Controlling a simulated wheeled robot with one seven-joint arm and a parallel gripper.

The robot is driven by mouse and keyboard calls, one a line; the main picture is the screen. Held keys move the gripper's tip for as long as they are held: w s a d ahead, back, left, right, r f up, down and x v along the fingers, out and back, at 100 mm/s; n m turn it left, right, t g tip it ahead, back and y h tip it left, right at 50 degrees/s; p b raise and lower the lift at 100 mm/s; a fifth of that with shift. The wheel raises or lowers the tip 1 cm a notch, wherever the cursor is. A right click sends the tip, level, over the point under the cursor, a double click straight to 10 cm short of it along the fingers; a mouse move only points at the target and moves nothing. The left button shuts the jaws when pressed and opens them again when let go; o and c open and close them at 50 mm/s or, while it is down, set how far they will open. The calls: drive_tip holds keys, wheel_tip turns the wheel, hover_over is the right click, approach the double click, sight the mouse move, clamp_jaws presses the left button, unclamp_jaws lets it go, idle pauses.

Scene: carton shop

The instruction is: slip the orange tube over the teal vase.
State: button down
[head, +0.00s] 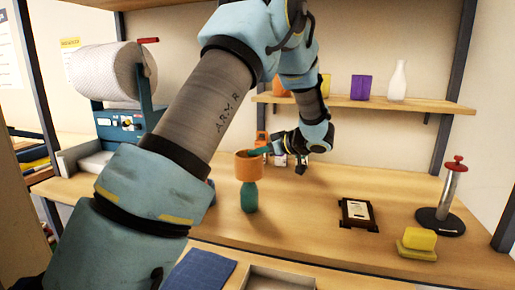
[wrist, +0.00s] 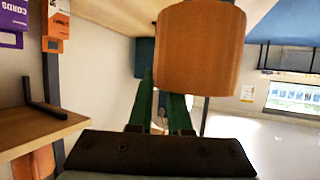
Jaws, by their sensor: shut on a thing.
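The orange tube (head: 249,167) is upright in the head view. My gripper (head: 264,150) reaches in from the right with green fingers and is shut on the tube near its upper rim. In the wrist view the tube (wrist: 200,48) is large, just beyond the fingertips (wrist: 163,90). The teal vase (head: 249,197) stands upright on the table. Its lower body shows directly below the tube; its top is hidden by the tube. I cannot tell whether the tube is around the vase's top or in front of it. I cannot make out the vase in the wrist view.
A paper-roll dispenser (head: 119,115) stands at the left. A framed plaque (head: 357,213), yellow sponges (head: 418,241) and a red-knobbed stand (head: 450,195) are at the right. A shelf (head: 430,103) behind holds a purple box (head: 361,87) and a white vase (head: 398,82). A blue cloth (head: 200,270) lies in front.

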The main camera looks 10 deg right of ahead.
drive_tip(key=shift+f+b, duration=2.05)
drive_tip(key=shift+f, duration=4.05)
drive_tip(key=shift+s+f, duration=0.1)
drive_tip(key=shift+f, duration=0.05)
drive_tip(key=c, duration=0.8)
unclamp_jaws()
drive_tip(key=shift+c, duration=0.2)
drive_tip(key=shift+o, duration=0.2)
wheel_tip(320, 180, up, 10)
drive_tip(key=p, duration=0.9)
drive_tip(key=shift+r, duration=0.2)
